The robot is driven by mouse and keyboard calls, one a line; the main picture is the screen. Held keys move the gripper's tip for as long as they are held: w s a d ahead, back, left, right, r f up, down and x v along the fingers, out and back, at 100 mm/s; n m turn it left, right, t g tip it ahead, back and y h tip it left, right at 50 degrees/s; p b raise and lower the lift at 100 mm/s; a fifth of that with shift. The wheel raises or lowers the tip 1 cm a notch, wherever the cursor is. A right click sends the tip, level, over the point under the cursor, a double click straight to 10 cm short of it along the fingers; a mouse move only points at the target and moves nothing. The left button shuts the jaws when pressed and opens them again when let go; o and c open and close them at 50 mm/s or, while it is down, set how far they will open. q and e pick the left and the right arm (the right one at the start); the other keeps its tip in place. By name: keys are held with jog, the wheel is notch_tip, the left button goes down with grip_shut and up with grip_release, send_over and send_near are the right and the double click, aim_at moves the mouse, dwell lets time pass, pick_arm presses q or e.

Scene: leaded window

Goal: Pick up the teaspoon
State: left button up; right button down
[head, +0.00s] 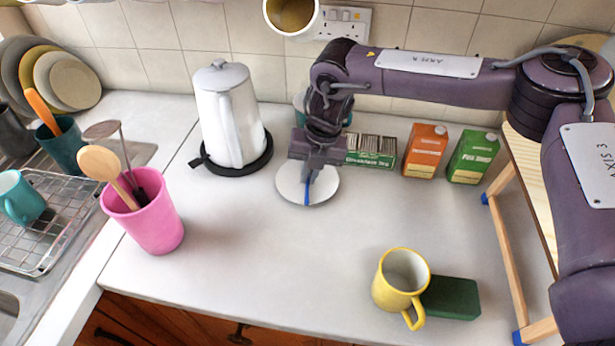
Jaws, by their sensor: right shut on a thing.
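My right gripper (307,181) reaches down from the right over a round white saucer (327,192) in the middle of the counter. Its jaws are shut on a thin blue piece, which I take to be the teaspoon (307,194). The piece points down over the saucer, and most of it is hidden by the gripper. I cannot tell whether it touches the saucer. My left gripper is not in view.
A white kettle (229,118) stands left of the saucer, with a pink utensil pot (149,221) nearer. A tea box (371,151), an orange carton (424,151) and a green carton (473,157) stand right. A yellow mug (391,283) is near the front edge. The front middle counter is clear.

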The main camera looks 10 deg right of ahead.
jog(key=shift+r+b, duration=0.3)
jog(key=shift+r, duration=0.3)
notch_tip(320, 180, up, 2)
jog(key=shift+s+r+b, duration=0.1)
jog(key=shift+b, duration=0.4)
jog(key=s+a+b, duration=0.1)
jog(key=s+a, duration=0.1)
jog(key=s, duration=0.3)
jog(key=s+a+b, duration=0.1)
jog(key=s+a, duration=0.1)
jog(key=s, duration=0.3)
jog(key=s+a+b, duration=0.2)
jog(key=s, duration=0.3)
jog(key=shift+s+a, duration=0.1)
jog(key=shift+a, duration=0.15)
jog(key=shift+s+a, duration=0.2)
jog(key=shift+s, duration=0.5)
